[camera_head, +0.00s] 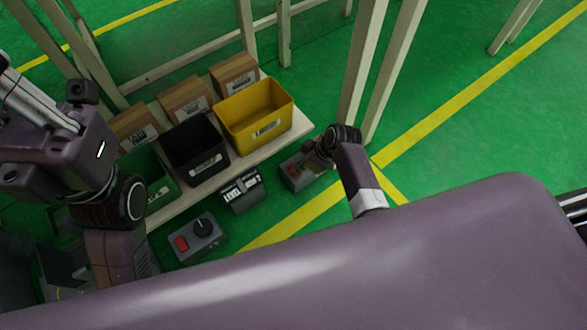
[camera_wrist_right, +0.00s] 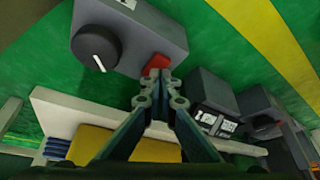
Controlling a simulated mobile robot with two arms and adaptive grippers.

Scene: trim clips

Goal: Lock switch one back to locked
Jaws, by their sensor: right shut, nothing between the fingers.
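A grey switch box (camera_wrist_right: 130,25) with a black rotary knob (camera_wrist_right: 95,48) and a red part (camera_wrist_right: 157,62) fills the upper left of the right wrist view. A white line on the knob runs slantwise. My right gripper (camera_wrist_right: 160,86) is shut and empty, its tips at or just in front of the red part; contact cannot be told. In the head view my right gripper (camera_head: 320,150) hides part of that box (camera_head: 296,178). A similar box (camera_head: 195,240) with red part and knob stands at left. My left gripper is not in view.
A dark box (camera_head: 242,190) with white labels stands between the switch boxes. Behind is a pale shelf (camera_head: 292,133) with a yellow bin (camera_head: 255,112), black bin (camera_head: 194,150), green bin (camera_head: 145,172) and cartons. Pale posts (camera_head: 360,75) rise close to my right gripper.

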